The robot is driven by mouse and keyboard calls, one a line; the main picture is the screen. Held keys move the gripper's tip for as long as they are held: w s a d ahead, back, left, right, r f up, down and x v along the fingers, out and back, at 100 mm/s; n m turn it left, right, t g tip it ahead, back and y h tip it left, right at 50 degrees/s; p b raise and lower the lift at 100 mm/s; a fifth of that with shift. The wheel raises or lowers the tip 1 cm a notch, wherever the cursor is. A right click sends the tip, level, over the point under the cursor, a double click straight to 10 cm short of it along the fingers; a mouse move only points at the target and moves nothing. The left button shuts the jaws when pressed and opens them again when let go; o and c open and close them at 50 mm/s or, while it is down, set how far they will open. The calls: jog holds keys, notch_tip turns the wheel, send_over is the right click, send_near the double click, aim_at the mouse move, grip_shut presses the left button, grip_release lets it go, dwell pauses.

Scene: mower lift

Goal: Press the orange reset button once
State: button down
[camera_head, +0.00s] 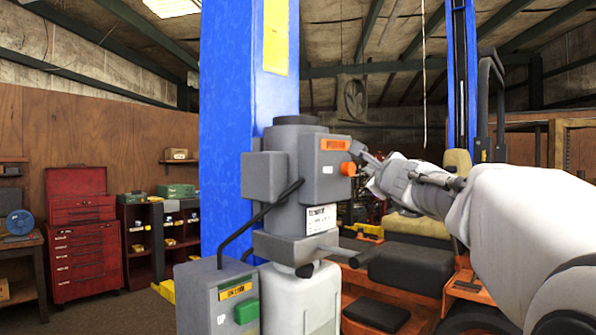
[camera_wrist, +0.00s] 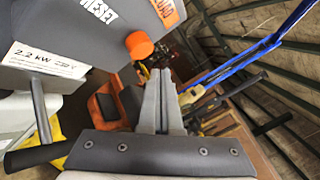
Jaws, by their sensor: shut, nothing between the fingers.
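The orange reset button (camera_head: 348,169) is a round knob on the right side of the grey control box (camera_head: 312,180) on the blue lift column. In the wrist view the orange button (camera_wrist: 139,45) stands out from the box's edge, near the word RESET. My gripper (camera_head: 360,152) is shut and empty, reaching in from the right. Its tips are close to the button, slightly above and right of it in the head view. In the wrist view my shut fingers (camera_wrist: 158,80) point just right of and below the button. A gap shows there; depth is hard to tell.
An orange label (camera_head: 335,144) is above the button.

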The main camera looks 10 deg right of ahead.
jog(key=shift+w+a, duration=0.25)
jog(key=shift+w, duration=0.05)
jog(key=shift+w+a+b, duration=0.35)
jog(key=shift+w+a, duration=0.05)
jog(key=shift+w, duration=0.1)
dwell(0.9)
dwell(0.3)
jog(key=shift+s+d, duration=0.6)
jog(key=shift+s, duration=0.2)
jog(key=s+d, duration=0.1)
jog(key=s, duration=0.1)
jog(key=s+d, duration=0.2)
jog(key=shift+d+p, duration=0.1)
jog(key=shift+p, duration=0.3)
dwell(0.5)
